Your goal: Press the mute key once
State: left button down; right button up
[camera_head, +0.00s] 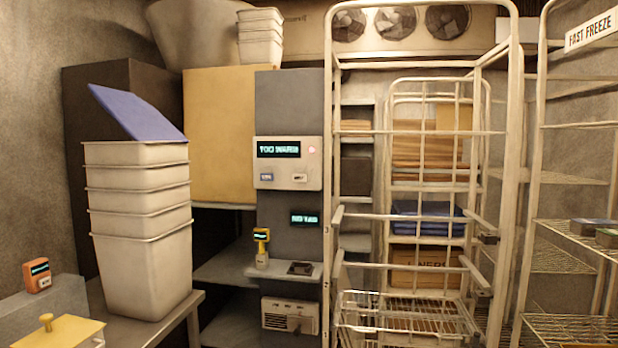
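A pale control panel (312,150) is fixed to a grey column in the middle of the view. Its dark display shows green letters that seem to read "TOO WARM". A small red light (312,150) glows at its right. Below the display are two small keys, a bluish one (266,177) on the left and a whitish one (299,177) on the right. Their labels are too small to read, so I cannot tell which is the mute key. Neither of my grippers is in view.
A tall wire cage trolley (333,110) stands just right of the panel. Stacked white tubs (150,270) with a tilted blue lid (138,112) stand on a table at left. A small shelf (283,271) below the panel holds a yellow handheld device (261,237). Wire racks (573,178) stand at right.

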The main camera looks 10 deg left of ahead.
aim_at(296, 176)
jog(key=i+j+z, duration=0.1)
jog(key=i+j, duration=0.15)
jog(key=i, duration=0.3)
jog(key=i+j, duration=0.25)
jog(key=i, duration=0.3)
jog(key=i+j+z, duration=0.15)
jog(key=i, duration=0.4)
jog(key=i+j+z, duration=0.1)
jog(key=i+j, duration=0.35)
jog(key=i, duration=0.1)
